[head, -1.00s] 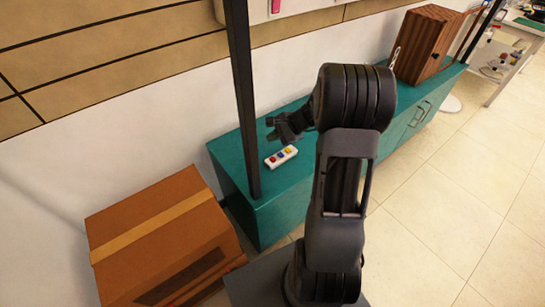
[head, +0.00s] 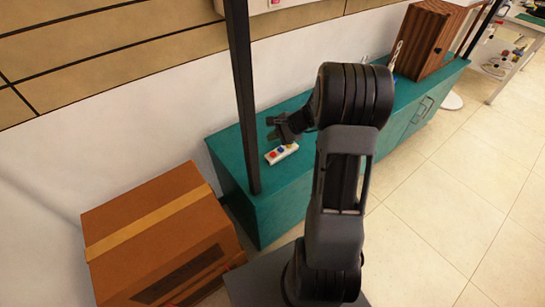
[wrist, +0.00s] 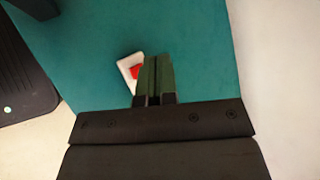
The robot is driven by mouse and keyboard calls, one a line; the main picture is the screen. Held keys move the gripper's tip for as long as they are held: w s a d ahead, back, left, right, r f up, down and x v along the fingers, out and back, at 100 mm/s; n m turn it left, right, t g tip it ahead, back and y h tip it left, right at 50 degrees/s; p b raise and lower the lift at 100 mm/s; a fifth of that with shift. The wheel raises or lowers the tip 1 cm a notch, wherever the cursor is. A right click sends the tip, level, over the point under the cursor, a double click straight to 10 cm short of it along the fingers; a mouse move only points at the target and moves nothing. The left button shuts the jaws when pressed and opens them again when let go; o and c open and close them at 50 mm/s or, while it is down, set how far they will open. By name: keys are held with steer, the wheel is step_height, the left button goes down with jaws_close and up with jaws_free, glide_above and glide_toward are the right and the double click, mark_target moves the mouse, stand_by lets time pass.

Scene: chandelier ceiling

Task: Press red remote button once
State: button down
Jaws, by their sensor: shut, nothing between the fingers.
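A white remote (head: 291,149) lies on the teal cabinet top. The yellow button at the far end is hidden behind my gripper. In the wrist view the red button (wrist: 135,71) shows just left of the shut fingers, and the rest of the remote (wrist: 124,63) is mostly covered by them. My gripper (head: 269,128) is shut and empty, above and close to the remote. I cannot tell whether it touches the remote.
The teal cabinet (head: 285,205) stands along the wall. A dark upright post (head: 243,100) rises at its front left. A brown cardboard box (head: 150,215) sits on the floor to the left. A brown wooden case (head: 428,40) stands on the cabinet's far end. Open tiled floor lies to the right.

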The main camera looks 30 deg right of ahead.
mark_target(273, 155)
steer(key=shift+f+b, duration=1.85)
steer(key=shift+f, duration=0.9)
steer(key=shift+f, duration=0.1)
steer(key=shift+f+b, duration=0.3)
steer(key=shift+b, duration=0.1)
steer(key=shift+f+b, duration=0.45)
steer(key=shift+f, duration=0.05)
stand_by(0.3)
steer(key=shift+r, duration=0.15)
steer(key=shift+r+p, duration=0.7)
steer(key=shift+r, duration=0.05)
step_height(273, 155, up, 5)
steer(key=p, duration=0.4)
stand_by(0.5)
